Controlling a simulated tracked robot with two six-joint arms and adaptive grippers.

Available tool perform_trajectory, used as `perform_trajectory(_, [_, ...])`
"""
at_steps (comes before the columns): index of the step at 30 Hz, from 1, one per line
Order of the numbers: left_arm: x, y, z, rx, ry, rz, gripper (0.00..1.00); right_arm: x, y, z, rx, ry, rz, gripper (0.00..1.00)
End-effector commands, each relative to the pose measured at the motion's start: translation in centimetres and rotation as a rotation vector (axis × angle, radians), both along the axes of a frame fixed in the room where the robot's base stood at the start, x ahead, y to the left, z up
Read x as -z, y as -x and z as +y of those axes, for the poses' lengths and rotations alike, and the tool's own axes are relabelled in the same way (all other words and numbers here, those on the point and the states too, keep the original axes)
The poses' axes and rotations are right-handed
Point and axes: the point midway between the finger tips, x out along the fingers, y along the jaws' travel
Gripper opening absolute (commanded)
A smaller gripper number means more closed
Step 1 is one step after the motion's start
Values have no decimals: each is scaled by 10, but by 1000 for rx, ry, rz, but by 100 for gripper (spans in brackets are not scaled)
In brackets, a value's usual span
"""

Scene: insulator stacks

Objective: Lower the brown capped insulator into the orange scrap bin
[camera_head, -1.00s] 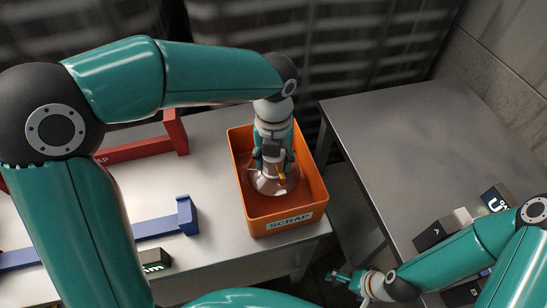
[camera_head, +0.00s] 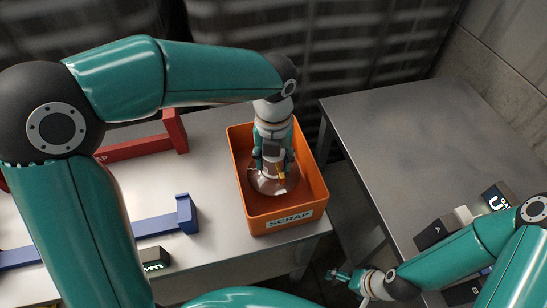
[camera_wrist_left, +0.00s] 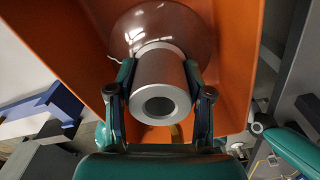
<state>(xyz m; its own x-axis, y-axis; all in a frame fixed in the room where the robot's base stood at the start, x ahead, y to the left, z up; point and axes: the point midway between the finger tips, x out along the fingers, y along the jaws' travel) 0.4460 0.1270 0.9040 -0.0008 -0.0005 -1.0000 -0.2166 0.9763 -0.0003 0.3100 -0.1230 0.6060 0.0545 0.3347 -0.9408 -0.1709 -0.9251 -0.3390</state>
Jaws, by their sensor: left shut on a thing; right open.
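The brown capped insulator (camera_head: 266,182) is inside the walls of the orange scrap bin (camera_head: 283,228) in the head view. Its brown disc and silver cap (camera_wrist_left: 160,85) fill the middle of the left wrist view. My left gripper (camera_head: 272,165) is shut on the cap from above, with one finger on each side. Whether the disc touches the bin floor cannot be told. The bin wall also shows in the left wrist view (camera_wrist_left: 235,50). My right gripper (camera_head: 342,276) is open and empty, low in the head view between the two tables.
The bin stands at the right end of a pale table (camera_head: 215,150). A red bracket (camera_head: 150,150) and a blue bracket (camera_head: 160,226) lie left of it. A grey table (camera_head: 410,130) on the right is mostly bare, with dark blocks (camera_head: 436,232) near its front.

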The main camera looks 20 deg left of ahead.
Motion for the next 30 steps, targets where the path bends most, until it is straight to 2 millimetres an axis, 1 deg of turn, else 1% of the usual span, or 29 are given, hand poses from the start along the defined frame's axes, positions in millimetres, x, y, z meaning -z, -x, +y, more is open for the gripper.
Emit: perform_trajectory(30, [14, 0, 0, -1, 1, -2, 0, 10, -1, 0, 2, 0, 0, 100])
